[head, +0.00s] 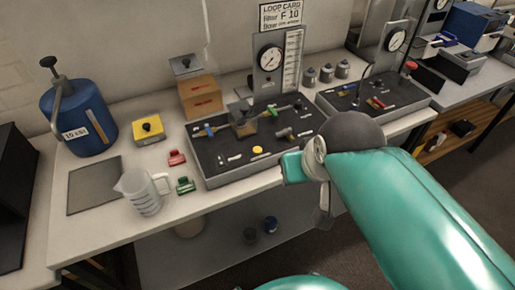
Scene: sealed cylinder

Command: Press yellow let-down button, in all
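A small round yellow button (258,150) sits near the front edge of a dark panel (215,172) on the bench. A pressure gauge (271,57) stands at the back of this panel, with a card reading "LOOP CARD F 10" above it. My teal arm reaches in from the lower right. My gripper (322,205) seems to be the grey part hanging at the arm's end, right of the button and apart from it. Its fingers are too small and too hidden by the arm to tell open from shut.
A second gauge panel (405,98) lies right, behind my arm.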

